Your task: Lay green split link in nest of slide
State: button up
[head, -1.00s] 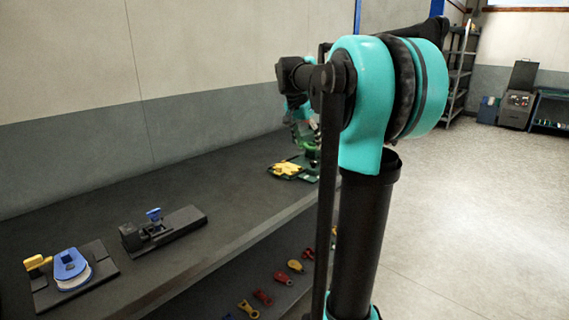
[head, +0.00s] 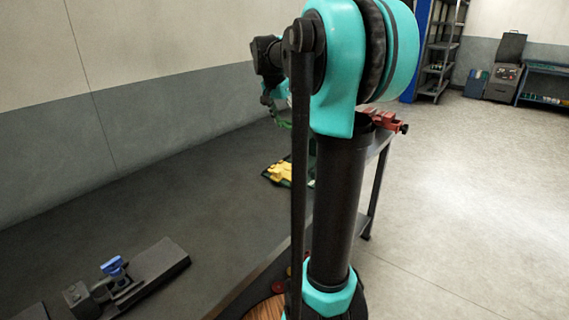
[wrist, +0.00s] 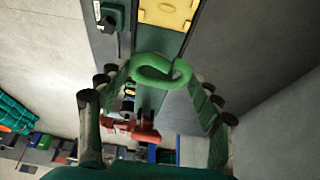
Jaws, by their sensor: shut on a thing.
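The green split link (wrist: 162,69) is an oval ring with a small split showing on its upper right side. In the wrist view it sits between the fingertips of my gripper (wrist: 160,76), which is shut on it and holds it in the air. In the head view my gripper (head: 283,118) is small and partly hidden behind my arm, above the far part of the bench. A black rail fixture with a blue handle (head: 113,267) lies on the bench at lower left; I cannot tell whether it is the slide. No nest is clearly seen.
A green tray with yellow parts (head: 280,173) lies on the bench (head: 190,185) below my gripper, partly hidden by my arm. A red vise (head: 384,122) is at the bench's far end; it also shows in the wrist view (wrist: 132,130). The bench between tray and rail fixture is clear.

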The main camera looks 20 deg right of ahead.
aim_at(288, 169)
notch_tip(288, 169, down, 17)
jog(key=shift+f, duration=0.1)
dwell(0.3)
jog(key=o, duration=1.4)
jog(key=v, duration=1.2)
